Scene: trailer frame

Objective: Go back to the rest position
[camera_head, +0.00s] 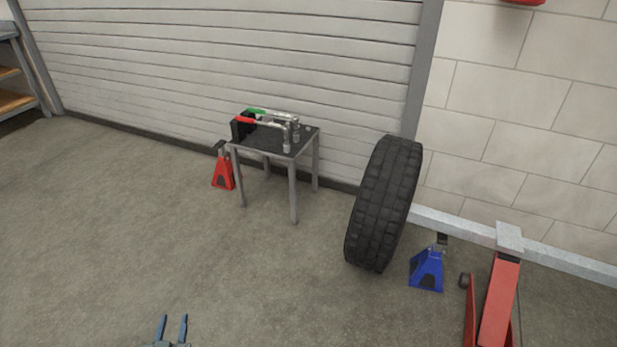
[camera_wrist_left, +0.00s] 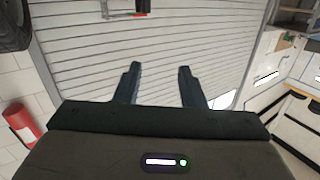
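My left gripper (camera_head: 172,329) shows at the bottom edge of the head view, its two fingers apart with nothing between them. In the left wrist view the same gripper (camera_wrist_left: 158,85) is open and empty, with the ribbed roller door behind it. It is well apart from the small table and everything on the floor. My right gripper is in neither view.
A small metal table (camera_head: 293,186) with red- and green-handled tools stands by the roller door (camera_head: 200,50). A red jack stand (camera_head: 223,172), a tyre (camera_head: 383,204), a blue jack stand (camera_head: 427,270) and a red floor jack (camera_head: 498,300) stand around. The left floor is clear.

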